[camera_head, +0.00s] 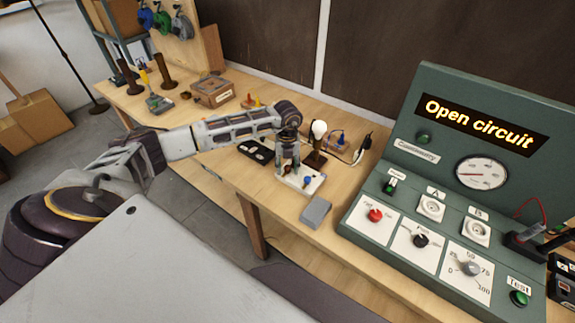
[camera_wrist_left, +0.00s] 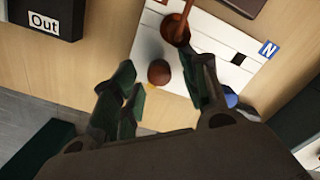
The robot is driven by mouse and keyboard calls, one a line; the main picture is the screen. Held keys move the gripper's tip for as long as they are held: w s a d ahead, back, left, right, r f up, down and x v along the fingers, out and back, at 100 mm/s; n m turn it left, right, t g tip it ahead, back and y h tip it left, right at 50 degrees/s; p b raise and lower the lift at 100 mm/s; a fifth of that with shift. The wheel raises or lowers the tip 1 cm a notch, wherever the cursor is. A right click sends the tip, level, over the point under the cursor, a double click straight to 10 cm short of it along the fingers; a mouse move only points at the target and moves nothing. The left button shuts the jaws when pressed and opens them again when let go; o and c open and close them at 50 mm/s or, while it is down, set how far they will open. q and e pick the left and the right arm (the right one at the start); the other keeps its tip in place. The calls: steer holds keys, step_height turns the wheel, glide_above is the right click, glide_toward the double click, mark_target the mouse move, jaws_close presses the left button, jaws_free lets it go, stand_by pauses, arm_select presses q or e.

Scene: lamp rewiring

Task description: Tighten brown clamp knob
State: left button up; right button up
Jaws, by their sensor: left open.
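A white terminal block (camera_head: 312,187) lies on the bench below my left gripper (camera_head: 291,165). In the left wrist view the white block (camera_wrist_left: 216,52) carries a brown clamp knob (camera_wrist_left: 158,73) and a blue knob (camera_wrist_left: 231,98), with an "N" label at its right. My left gripper (camera_wrist_left: 165,80) is open, its two fingers on either side of the brown knob; I cannot tell whether they touch it. A reddish-brown wire or rod (camera_wrist_left: 178,22) stands at the block beyond the knob, close to the right finger. My right gripper is not in view.
A black box marked "Out" (camera_wrist_left: 45,17) lies left of the block. A grey box (camera_head: 316,211) sits near the bench's front edge. A lamp with a white bulb (camera_head: 318,130) stands behind the block. The green test panel (camera_head: 400,180), reading "Open circuit", stands right.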

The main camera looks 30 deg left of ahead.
arm_select(q)
steer(key=shift+c, duration=0.4)
jaws_close()
